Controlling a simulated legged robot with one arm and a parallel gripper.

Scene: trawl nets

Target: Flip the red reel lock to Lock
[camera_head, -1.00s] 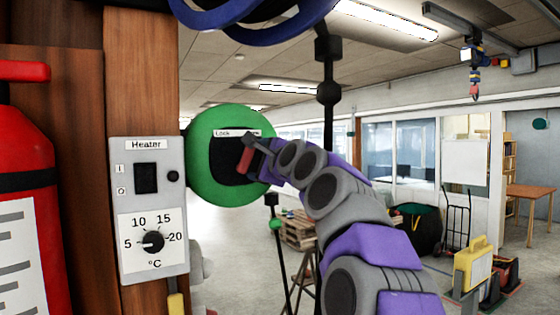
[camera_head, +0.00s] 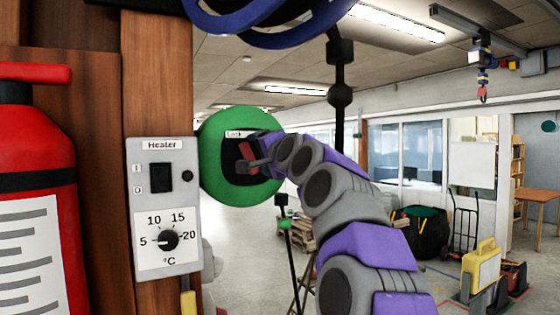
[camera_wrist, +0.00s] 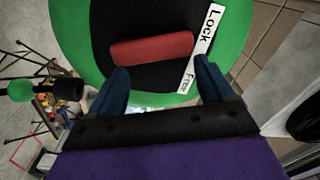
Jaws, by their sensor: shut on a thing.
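The green reel (camera_head: 214,165) is mounted beside the wooden post, with a black recess in its face. The red reel lock (camera_wrist: 152,48) is a short bar in that recess, seen in the wrist view. Its right end is beside a white label (camera_wrist: 201,45), between the words Lock and Free. My gripper (camera_wrist: 162,78) is at the reel, shut on the red lock, with its dark blue fingers at the bar's two ends. In the head view my gripper (camera_head: 258,158) covers part of the recess and the label's right part; only "Lock" reads there.
A heater control box (camera_head: 165,205) is on the wooden post (camera_head: 158,80) left of the reel. A red fire extinguisher (camera_head: 35,150) stands at far left. A dark vertical pole (camera_head: 340,130) stands behind my arm.

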